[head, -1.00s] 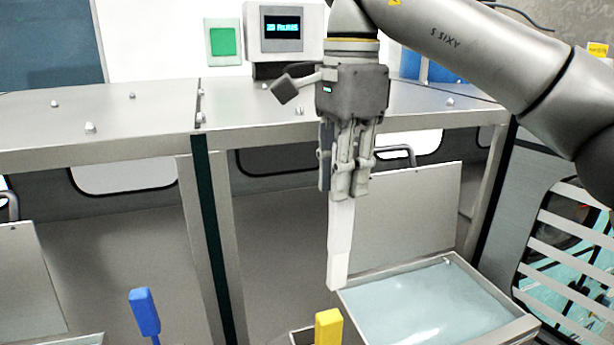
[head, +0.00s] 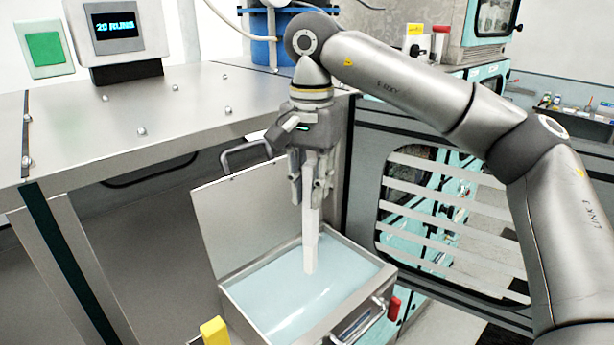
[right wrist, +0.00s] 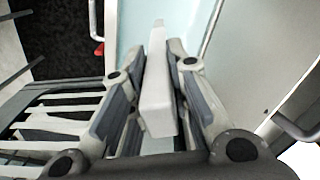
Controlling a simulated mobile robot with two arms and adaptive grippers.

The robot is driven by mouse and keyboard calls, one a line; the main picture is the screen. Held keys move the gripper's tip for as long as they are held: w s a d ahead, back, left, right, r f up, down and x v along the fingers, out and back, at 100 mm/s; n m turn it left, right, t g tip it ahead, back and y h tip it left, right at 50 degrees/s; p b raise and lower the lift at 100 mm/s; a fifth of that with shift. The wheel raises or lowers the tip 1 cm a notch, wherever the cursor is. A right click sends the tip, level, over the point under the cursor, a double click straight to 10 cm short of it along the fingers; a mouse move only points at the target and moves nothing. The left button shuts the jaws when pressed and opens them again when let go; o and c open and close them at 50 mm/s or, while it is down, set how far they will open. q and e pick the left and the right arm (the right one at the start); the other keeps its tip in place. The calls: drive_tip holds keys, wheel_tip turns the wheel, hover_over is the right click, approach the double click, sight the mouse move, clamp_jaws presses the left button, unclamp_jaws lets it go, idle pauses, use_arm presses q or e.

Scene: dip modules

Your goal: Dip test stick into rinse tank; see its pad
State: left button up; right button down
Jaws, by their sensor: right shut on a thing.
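The white test stick (head: 310,235) hangs upright from my right gripper (head: 311,185), which is shut on its upper part. The stick and the gripper fingers also show in the right wrist view, with the stick (right wrist: 157,95) between the fingers. The rinse tank (head: 262,262) is an open metal tank with pale blue liquid (head: 275,300). The stick's lower end is over the tank in the head view; I cannot tell whether it touches the liquid. No separate pad can be made out on the stick. My left gripper is not in view.
A lid panel (head: 235,220) stands raised behind the tank. A yellow handle (head: 214,331) is at the bottom left of the tank, and a red-ended part (head: 394,308) is at its right. A metal counter (head: 150,120) with a display box (head: 117,35) lies behind left.

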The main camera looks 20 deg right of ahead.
sight(310, 241)
drive_tip(key=shift+f+b, duration=3.9)
drive_tip(key=shift+f, duration=2.1)
drive_tip(key=shift+r, duration=0.15)
